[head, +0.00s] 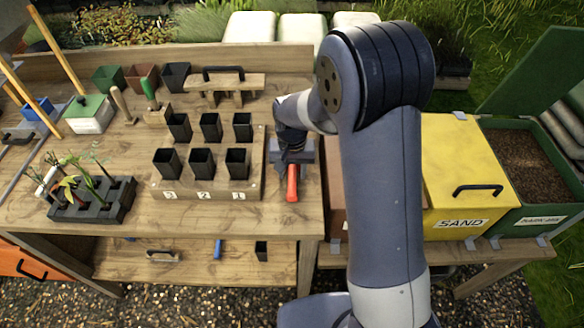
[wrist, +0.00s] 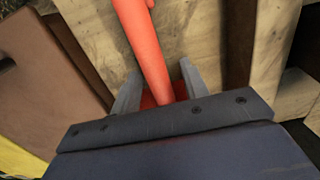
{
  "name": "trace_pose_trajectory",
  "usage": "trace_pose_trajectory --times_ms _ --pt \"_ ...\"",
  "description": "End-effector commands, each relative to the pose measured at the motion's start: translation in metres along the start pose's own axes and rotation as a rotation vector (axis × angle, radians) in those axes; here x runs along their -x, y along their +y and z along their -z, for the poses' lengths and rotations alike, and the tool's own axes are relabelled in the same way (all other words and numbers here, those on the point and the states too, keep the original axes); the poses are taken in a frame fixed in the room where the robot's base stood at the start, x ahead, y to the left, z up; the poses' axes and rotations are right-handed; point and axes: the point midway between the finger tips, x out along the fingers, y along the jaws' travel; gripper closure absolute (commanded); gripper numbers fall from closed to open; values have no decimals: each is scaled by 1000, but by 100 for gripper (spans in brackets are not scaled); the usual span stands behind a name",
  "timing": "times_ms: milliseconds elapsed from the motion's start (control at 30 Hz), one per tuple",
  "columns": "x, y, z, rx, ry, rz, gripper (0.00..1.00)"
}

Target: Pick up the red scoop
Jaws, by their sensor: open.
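The red scoop (head: 292,184) lies near the right end of the wooden bench, its red handle pointing toward the front edge. My gripper (head: 293,160) is over the scoop there, and my wrist hides the scoop's far part. In the wrist view the red handle (wrist: 146,45) runs down between the two grey fingers of my gripper (wrist: 158,85). The fingers are open, one on each side of the red part. I cannot tell whether either finger touches it.
A wooden rack (head: 180,190) with several black pots stands just left of my gripper. A black seedling tray (head: 115,208) is farther left. A yellow sand bin (head: 460,150) and a green bark bin (head: 510,225) stand to the right. Bare bench lies in front of the rack.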

Motion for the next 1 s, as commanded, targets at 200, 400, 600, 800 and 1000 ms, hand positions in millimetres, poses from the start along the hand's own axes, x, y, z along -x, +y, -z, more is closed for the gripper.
trace_pose_trajectory --times_ms 200,400,600,800,1000 --pt "0 0 0 0 0 0 71" --pt "0 0 0 0 1 0 88" --pt "1 0 0 0 1 0 100" --pt "1 0 0 0 1 0 100" --pt "2 0 0 0 2 1 100"
